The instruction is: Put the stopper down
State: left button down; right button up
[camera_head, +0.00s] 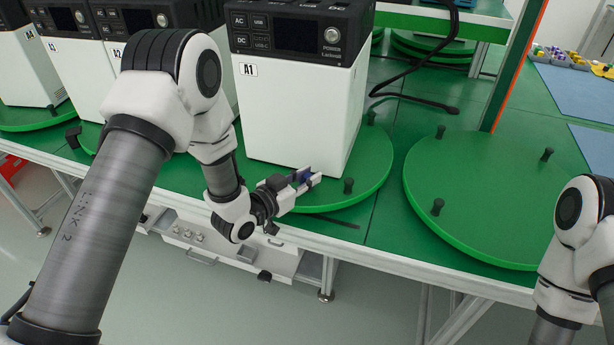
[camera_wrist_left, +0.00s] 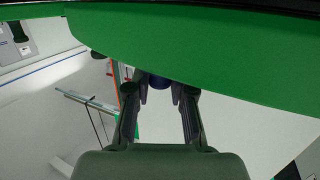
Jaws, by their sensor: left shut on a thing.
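My left gripper (camera_head: 306,179) is shut on a small dark blue stopper (camera_head: 304,174), beside the lower front of the white power station labelled A1 (camera_head: 295,115). The stopper is mostly covered by the fingers. In the left wrist view, the stopper (camera_wrist_left: 160,82) shows as a dark piece between the fingertips. The gripper is over the front part of the green turntable (camera_head: 377,170) that carries A1; I cannot tell whether the stopper touches it. My right arm shows at the right edge, but its gripper is out of view.
An empty green turntable (camera_head: 490,190) with several black pegs lies to the right. More power stations stand at the left. A black cable (camera_head: 410,98) lies behind A1.

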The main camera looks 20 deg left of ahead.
pick_arm(q)
jog(key=shift+f, duration=0.15)
jog(key=c, duration=1)
grip_release()
jog(key=shift+f, duration=0.1)
